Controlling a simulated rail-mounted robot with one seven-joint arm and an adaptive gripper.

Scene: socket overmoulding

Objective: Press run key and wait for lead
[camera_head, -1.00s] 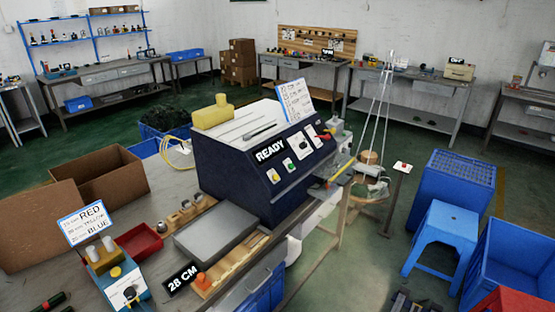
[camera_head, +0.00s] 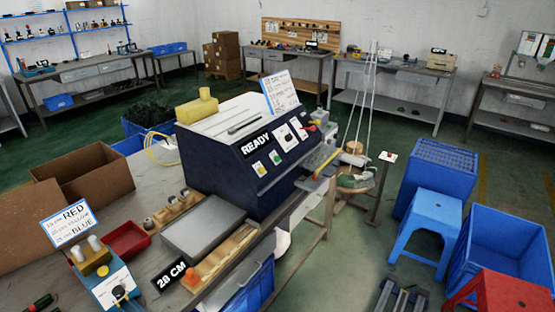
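A dark blue machine (camera_head: 212,170) stands on the bench with a sloped front panel. Its display (camera_head: 256,145) reads READY. Below the display are a yellowish key (camera_head: 259,169) and a green key (camera_head: 275,158) on white plates; which one is the run key is too small to read. A dial (camera_head: 284,142) and a red lever (camera_head: 311,127) sit to their right. A yellow bar (camera_head: 326,161) lies at the machine's right end. A yellow cable (camera_head: 158,150) loops at its left end. I cannot make out a finished lead. My gripper is not in view.
A sign (camera_head: 68,222) lists red, yellow and blue. A red tray (camera_head: 127,240) lies beside it. A blue stool (camera_head: 428,228) and blue crates (camera_head: 508,252) stand right, on the floor.

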